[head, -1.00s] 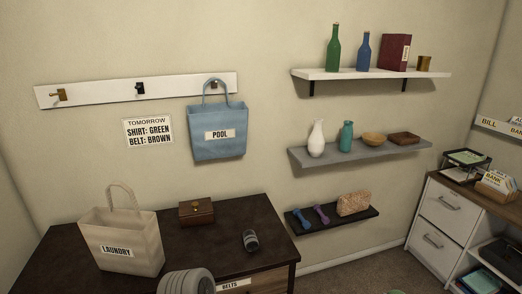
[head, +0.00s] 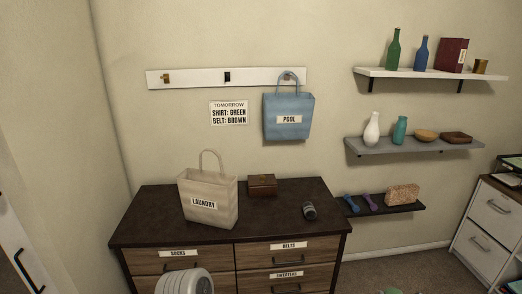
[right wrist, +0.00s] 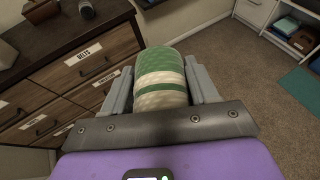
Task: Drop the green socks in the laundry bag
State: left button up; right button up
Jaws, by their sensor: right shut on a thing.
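The green socks (right wrist: 161,80), a roll with green and cream bands, are between the fingers of my right gripper (right wrist: 160,75) in the right wrist view. The gripper is shut on them, in the air in front of the dresser and over the floor. A sliver of green shows at the bottom edge of the head view. The laundry bag (head: 208,200) is cream, labelled LAUNDRY, and stands upright on the left part of the dresser top with its handle up. Its inside is hidden. My left gripper is not in view.
The dark dresser (head: 150,215) has labelled, closed drawers. A wooden box (head: 262,185) and a small dark grey roll (head: 309,210) stand on it, right of the bag. A blue POOL bag (head: 288,118) hangs from the rail above. Shelves with bottles and vases line the wall at right.

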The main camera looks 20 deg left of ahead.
aim_at(216, 221)
jog(key=u, duration=1.4)
